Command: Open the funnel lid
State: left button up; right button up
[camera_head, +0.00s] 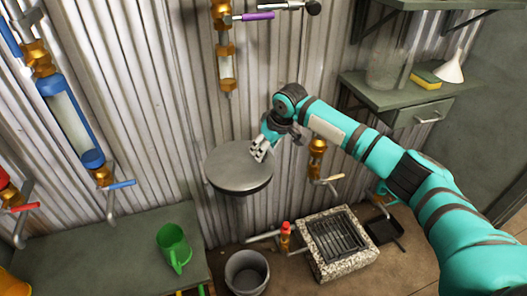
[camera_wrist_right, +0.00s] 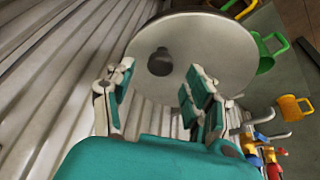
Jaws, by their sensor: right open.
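The funnel lid (camera_head: 235,172) is a round grey disc in front of the corrugated wall in the head view. In the right wrist view the lid (camera_wrist_right: 215,55) fills the upper middle, with a dark round knob (camera_wrist_right: 160,63) on its face. My right gripper (camera_head: 258,151) is at the lid's upper right edge in the head view. In the right wrist view its two fingers (camera_wrist_right: 158,78) are spread apart, with the knob showing beyond the gap between them. The gripper looks empty; I cannot tell whether a fingertip touches the lid. My left gripper is not in view.
Brass valves and a blue-capped glass tube (camera_head: 72,122) are on the wall at left. A grey bucket (camera_head: 246,273) and a stone grill box (camera_head: 338,245) stand below. A shelf (camera_head: 395,92) is at upper right.

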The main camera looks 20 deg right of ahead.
jog(key=shift+x, duration=1.15)
jog(key=shift+w+f, duration=0.15)
jog(key=shift+f, duration=0.15)
jog(key=c, duration=1)
grip_shut()
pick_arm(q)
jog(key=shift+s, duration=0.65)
